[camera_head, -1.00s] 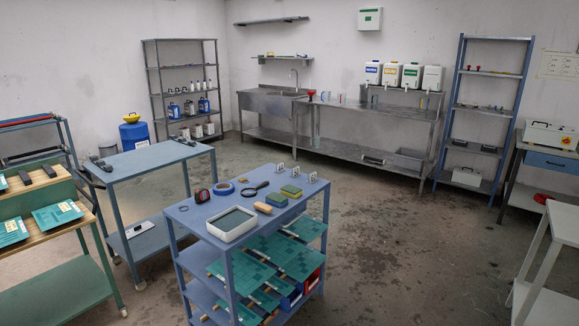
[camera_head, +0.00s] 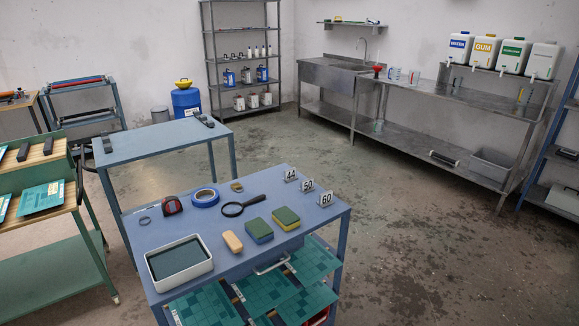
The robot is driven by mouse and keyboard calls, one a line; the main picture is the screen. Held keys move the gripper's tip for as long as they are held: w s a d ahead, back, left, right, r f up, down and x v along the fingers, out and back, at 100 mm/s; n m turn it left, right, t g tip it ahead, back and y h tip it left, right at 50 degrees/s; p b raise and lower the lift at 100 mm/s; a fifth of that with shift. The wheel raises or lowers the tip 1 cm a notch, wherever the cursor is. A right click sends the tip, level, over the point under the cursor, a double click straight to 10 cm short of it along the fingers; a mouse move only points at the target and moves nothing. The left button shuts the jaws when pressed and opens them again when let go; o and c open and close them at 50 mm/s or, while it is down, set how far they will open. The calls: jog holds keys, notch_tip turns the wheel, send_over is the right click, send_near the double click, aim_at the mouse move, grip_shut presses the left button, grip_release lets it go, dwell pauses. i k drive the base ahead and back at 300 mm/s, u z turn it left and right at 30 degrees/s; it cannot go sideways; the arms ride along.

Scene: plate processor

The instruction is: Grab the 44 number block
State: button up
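The 44 number block (camera_head: 291,175) is a small white block with black digits. It stands upright near the back right edge of the blue table (camera_head: 208,246). The 50 block (camera_head: 307,185) and the 60 block (camera_head: 326,198) stand in a row with it, nearer the front right. All three are apart from each other. My gripper does not show in the view.
On the same table are a magnifying glass (camera_head: 236,209), blue tape roll (camera_head: 205,197), red tape measure (camera_head: 172,205), two sponges (camera_head: 286,218), and a white tray (camera_head: 179,263). Floor right of the table is clear. Another blue table (camera_head: 160,141) stands behind left.

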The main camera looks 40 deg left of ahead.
aim_at(291, 175)
jog(key=u, duration=0.35)
jog(key=i, duration=1.05)
jog(key=u, duration=1.75)
jog(key=i, duration=0.95)
jog(key=u, duration=0.9)
